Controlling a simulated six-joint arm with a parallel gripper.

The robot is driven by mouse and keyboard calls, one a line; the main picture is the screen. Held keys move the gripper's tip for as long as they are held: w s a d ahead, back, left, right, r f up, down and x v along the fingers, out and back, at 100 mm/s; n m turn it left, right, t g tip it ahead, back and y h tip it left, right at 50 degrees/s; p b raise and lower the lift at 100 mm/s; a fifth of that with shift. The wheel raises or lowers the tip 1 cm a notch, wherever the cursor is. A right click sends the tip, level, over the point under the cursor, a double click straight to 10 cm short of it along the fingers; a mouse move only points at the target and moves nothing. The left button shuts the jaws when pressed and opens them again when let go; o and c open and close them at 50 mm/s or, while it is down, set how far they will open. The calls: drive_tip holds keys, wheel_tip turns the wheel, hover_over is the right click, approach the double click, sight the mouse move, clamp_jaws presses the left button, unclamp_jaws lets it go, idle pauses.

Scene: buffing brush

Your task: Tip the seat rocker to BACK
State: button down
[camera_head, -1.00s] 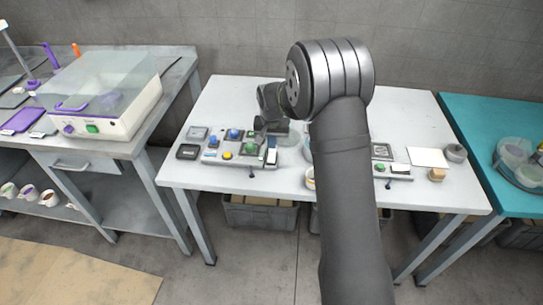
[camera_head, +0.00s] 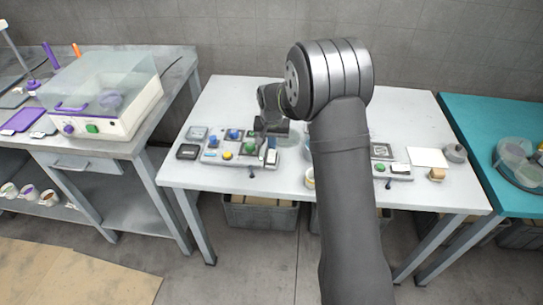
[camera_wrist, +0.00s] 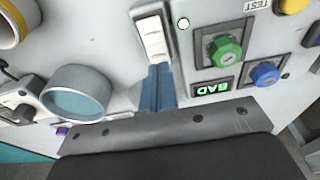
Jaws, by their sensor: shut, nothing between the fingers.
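A white rocker (camera_wrist: 153,40) in a dark frame shows at the top middle of the wrist view. It also shows at the right end of the control panel in the head view (camera_head: 271,157). My gripper (camera_wrist: 157,72) has its blue fingers shut together, with nothing between them. Their tips overlap the near end of the rocker in the wrist view; I cannot tell whether they touch it. In the head view my gripper (camera_head: 269,142) is just above the rocker. Any BACK marking is not readable, and the fingers hide the rocker's near end.
A green knob (camera_wrist: 225,50), a blue knob (camera_wrist: 265,74) and a green-lit display (camera_wrist: 211,87) sit close to the right of the rocker. A round cup-like part (camera_wrist: 76,92) stands to the left.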

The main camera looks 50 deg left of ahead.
sight(272, 152)
drive_tip(key=shift+f, duration=0.95)
idle(0.4)
drive_tip(key=shift+r, duration=3.5)
wheel_tip(272, 152, down, 7)
drive_tip(key=shift+r, duration=0.1)
